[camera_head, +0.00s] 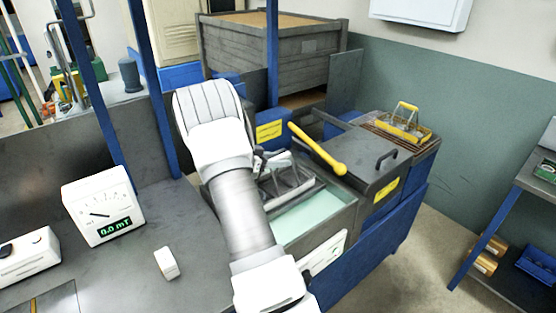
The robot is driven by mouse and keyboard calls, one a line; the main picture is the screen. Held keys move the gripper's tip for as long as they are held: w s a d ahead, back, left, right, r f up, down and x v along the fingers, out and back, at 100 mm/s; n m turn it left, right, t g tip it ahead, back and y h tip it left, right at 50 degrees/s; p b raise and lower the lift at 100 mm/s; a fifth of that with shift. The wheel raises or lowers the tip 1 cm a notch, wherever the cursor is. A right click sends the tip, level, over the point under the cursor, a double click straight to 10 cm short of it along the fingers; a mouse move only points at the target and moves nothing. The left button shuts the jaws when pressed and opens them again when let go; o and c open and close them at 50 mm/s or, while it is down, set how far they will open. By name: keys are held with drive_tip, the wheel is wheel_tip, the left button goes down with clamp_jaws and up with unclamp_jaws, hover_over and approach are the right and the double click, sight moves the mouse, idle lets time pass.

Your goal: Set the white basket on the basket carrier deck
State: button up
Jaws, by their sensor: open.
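A pale grey-white wire basket (290,183) with a raised handle sits at the open tank (322,212), which holds pale green liquid. My arm covers its left side. My gripper (265,160) is at the basket's upper left, small and dark against it. It is open; whether its fingers are around the handle or only beside it I cannot tell. A yellow-handled basket (405,126) stands on a brown slatted deck (376,123) at the far right end of the blue-framed bench. I cannot tell whether this deck is the basket carrier deck.
A yellow bar handle (318,150) slants up just right of my gripper. A grey lid (367,162) with a dark handle lies beyond it. Blue posts (273,60) rise behind. A meter (103,206) and white block (166,262) stand on the left bench.

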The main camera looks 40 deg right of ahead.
drive_tip(key=v, duration=1.2)
drive_tip(key=w+a+r+n+t+y, duration=0.2)
drive_tip(key=w+a+r+n+t, duration=0.1)
drive_tip(key=w+a+r+t, duration=0.3)
drive_tip(key=w+a+r+n+t+y, duration=0.25)
drive_tip(key=r+t, duration=0.25)
drive_tip(key=r, duration=0.3)
drive_tip(key=s+a+r+n+t+y, duration=0.1)
drive_tip(key=a+r+n+t+y, duration=0.15)
drive_tip(key=a, duration=0.45)
drive_tip(key=s+a+r+n+t+y, duration=0.1)
drive_tip(key=s+a+r+n+y, duration=0.1)
drive_tip(key=a+r+n+y, duration=0.3)
drive_tip(key=s+a+f+n+g+y, duration=0.1)
drive_tip(key=s+a+n+g+y, duration=0.2)
drive_tip(key=s+a, duration=0.85)
drive_tip(key=s+d+f+n+g, duration=0.1)
drive_tip(key=s+f+g, duration=0.1)
drive_tip(key=s, duration=0.7)
drive_tip(key=s+f+n+g+h, duration=0.1)
drive_tip(key=s+f, duration=0.4)
drive_tip(key=s, duration=0.5)
drive_tip(key=shift+s+d+f+n+g+h, duration=0.2)
drive_tip(key=shift+d+n+g+h, duration=0.15)
drive_tip(key=shift+n+g, duration=0.35)
